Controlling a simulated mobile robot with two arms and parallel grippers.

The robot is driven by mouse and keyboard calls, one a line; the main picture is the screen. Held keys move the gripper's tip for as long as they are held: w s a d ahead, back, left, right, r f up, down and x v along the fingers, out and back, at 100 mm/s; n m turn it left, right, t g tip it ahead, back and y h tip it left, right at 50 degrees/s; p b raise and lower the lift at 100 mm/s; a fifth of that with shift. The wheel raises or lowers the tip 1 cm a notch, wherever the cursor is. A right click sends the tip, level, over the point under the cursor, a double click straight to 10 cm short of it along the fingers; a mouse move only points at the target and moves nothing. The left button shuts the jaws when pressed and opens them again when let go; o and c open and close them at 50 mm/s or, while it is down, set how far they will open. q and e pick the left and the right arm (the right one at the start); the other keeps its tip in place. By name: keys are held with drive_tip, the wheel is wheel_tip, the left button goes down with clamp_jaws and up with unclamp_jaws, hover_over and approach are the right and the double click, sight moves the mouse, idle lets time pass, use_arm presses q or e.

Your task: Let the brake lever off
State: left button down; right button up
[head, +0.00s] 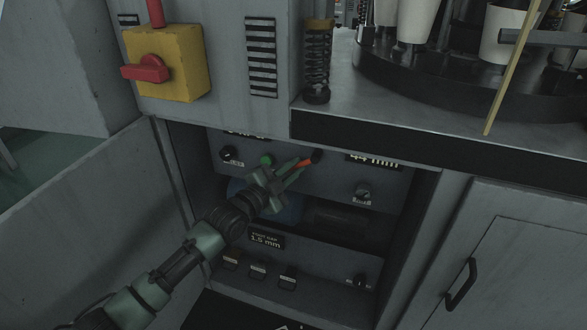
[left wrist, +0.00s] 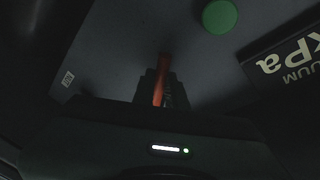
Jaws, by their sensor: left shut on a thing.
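The brake lever (head: 303,163), a short orange-red handle with a dark end, sits on the upper panel inside the open cabinet. It slants up to the right in the head view. My left gripper (head: 287,174) reaches in from the lower left and is shut on the lever. In the left wrist view the lever (left wrist: 159,85) shows as an orange-red strip between the dark fingertips (left wrist: 162,90). The fingers hide part of it. My right gripper is in neither view.
A green button (head: 267,160) is close beside my left gripper, with a black knob (head: 228,153) left of it. Another knob (head: 363,193) is at right. Several switches (head: 258,270) are below. The open cabinet door (head: 95,225) stands left. A red switch handle (head: 147,71) juts out above.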

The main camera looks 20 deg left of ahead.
use_arm(q)
drive_tip(key=shift+f, duration=0.15)
idle(0.7)
drive_tip(key=n, duration=0.1)
drive_tip(key=d+f+n+t, duration=0.1)
drive_tip(key=n, duration=0.1)
drive_tip(key=d+f+n, duration=0.1)
drive_tip(key=n, duration=0.1)
drive_tip(key=shift+t+b, duration=0.35)
drive_tip(key=shift+t, duration=0.05)
drive_tip(key=n, duration=0.1)
drive_tip(key=d+n, duration=0.1)
drive_tip(key=n+t, duration=0.1)
drive_tip(key=n, duration=0.1)
drive_tip(key=shift+s+d+f+y, duration=0.1)
drive_tip(key=shift+d+f+y, duration=0.15)
drive_tip(key=shift+d+y, duration=0.15)
drive_tip(key=shift+d+f+n+t+y, duration=0.1)
drive_tip(key=shift+d+n+t+y, duration=0.15)
drive_tip(key=shift+n, duration=0.5)
drive_tip(key=shift+d+n+t+y, duration=0.15)
drive_tip(key=shift+d+n, duration=0.2)
drive_tip(key=shift+n, duration=0.4)
drive_tip(key=c, duration=1.4)
unclamp_jaws()
drive_tip(key=shift+c, duration=0.2)
